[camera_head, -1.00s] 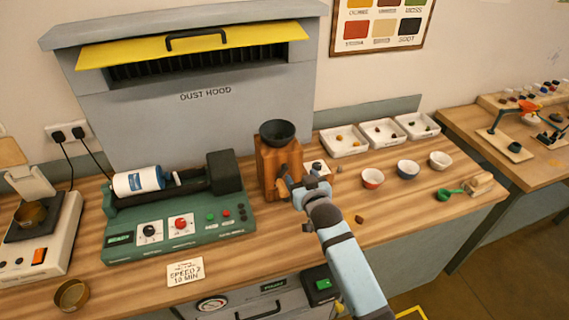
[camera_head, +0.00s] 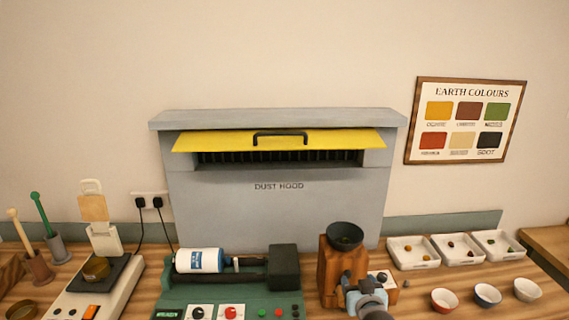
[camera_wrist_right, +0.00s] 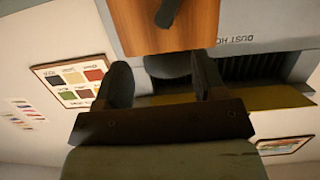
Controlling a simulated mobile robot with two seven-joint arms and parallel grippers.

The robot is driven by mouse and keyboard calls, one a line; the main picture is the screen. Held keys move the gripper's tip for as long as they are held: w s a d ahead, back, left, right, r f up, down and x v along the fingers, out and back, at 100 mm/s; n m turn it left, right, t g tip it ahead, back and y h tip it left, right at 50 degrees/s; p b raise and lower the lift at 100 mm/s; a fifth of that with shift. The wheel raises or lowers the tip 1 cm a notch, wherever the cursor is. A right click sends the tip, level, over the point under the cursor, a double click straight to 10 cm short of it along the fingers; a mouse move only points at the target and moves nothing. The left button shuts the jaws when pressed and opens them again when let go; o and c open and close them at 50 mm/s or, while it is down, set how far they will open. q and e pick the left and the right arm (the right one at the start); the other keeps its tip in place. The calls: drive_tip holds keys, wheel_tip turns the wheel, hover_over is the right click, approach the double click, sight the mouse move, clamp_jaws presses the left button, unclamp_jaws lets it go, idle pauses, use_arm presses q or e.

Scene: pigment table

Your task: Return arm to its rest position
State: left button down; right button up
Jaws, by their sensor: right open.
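My right gripper (camera_head: 348,278) is at the front of a wooden grinder (camera_head: 328,268) with a dark bowl-shaped hopper (camera_head: 345,235) on top. In the right wrist view my gripper (camera_wrist_right: 161,65) has its two dark fingers spread apart with nothing held between them. The grinder's wooden body (camera_wrist_right: 200,25) and a dark rod-like part (camera_wrist_right: 168,12) show just beyond the fingertips. I cannot tell whether a finger touches the grinder. My right forearm is mostly cut off by the bottom of the head view. My left gripper is not in view.
A green roller machine (camera_head: 228,300) holding a white jar (camera_head: 198,261) stands left of the grinder. White sample trays (camera_head: 414,252) and small bowls (camera_head: 444,300) stand to its right. The grey dust hood (camera_head: 280,210) rises behind. The air above the bench looks clear.

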drive_tip(key=w, duration=0.1)
drive_tip(key=w+a+r, duration=0.1)
drive_tip(key=shift+w+r+b, duration=0.1)
drive_tip(key=shift+w+b, duration=0.3)
drive_tip(key=s+d+f+g, duration=0.3)
drive_tip(key=s, duration=0.7)
drive_tip(key=s+d+f+g, duration=0.2)
drive_tip(key=s+f, duration=0.2)
drive_tip(key=s, duration=0.6)
drive_tip(key=s+d+r+n+g, duration=0.15)
drive_tip(key=s+g, duration=0.25)
drive_tip(key=s, duration=0.9)
drive_tip(key=s+r+g, duration=0.2)
drive_tip(key=s+g, duration=0.1)
drive_tip(key=s, duration=1)
drive_tip(key=w+a+f+t+y, duration=0.1)
drive_tip(key=w+a+f+t, duration=0.2)
drive_tip(key=f, duration=0.3)
drive_tip(key=w+a+f+t+y, duration=0.1)
drive_tip(key=w+a+f+t, duration=0.2)
drive_tip(key=f, duration=0.4)
drive_tip(key=shift+w+f+n+t, duration=0.3)
drive_tip(key=shift+n+t, duration=0.15)
drive_tip(key=shift+t, duration=0.25)
